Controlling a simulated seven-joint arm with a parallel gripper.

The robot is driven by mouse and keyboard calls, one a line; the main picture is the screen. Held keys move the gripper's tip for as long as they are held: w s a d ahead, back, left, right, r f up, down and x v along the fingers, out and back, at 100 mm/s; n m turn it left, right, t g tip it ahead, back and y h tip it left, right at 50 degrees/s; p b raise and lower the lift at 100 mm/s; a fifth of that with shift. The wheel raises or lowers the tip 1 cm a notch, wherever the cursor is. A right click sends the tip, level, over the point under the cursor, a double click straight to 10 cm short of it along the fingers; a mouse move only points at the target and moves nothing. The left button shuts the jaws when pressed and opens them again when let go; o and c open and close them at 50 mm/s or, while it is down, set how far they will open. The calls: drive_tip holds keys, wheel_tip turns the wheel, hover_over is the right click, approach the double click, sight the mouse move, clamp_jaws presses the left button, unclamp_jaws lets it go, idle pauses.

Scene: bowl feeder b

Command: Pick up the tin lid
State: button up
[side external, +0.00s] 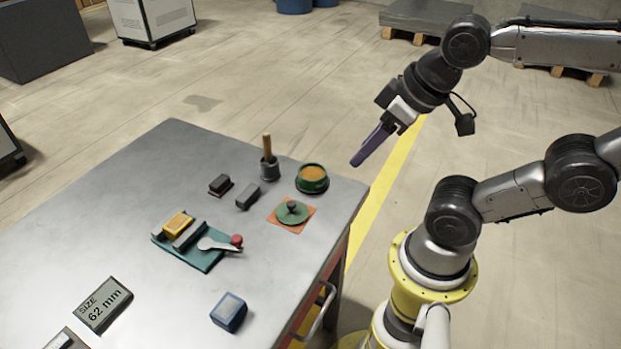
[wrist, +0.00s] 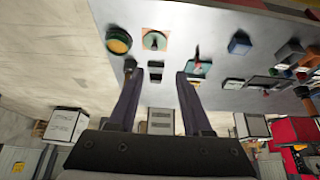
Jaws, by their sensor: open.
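The tin lid (side external: 291,212), a round green disc with a dark knob, lies on an orange square mat (side external: 273,217) near the table's right edge. It also shows in the wrist view (wrist: 154,41), beyond my fingertips. A round green tin (side external: 312,186) with an orange-yellow inside stands just behind the lid. My gripper (side external: 357,162) is raised beyond the table's right corner, apart from the lid. In the wrist view my gripper (wrist: 156,72) has its two dark fingers spread wide with nothing between them.
A dark pot (side external: 269,170) with an upright wooden handle and two small dark blocks (side external: 247,196) stand behind the lid. A teal board (side external: 204,258) holds blocks and a red-knobbed lever.

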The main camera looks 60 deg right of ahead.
drive_tip(key=shift+o, duration=1)
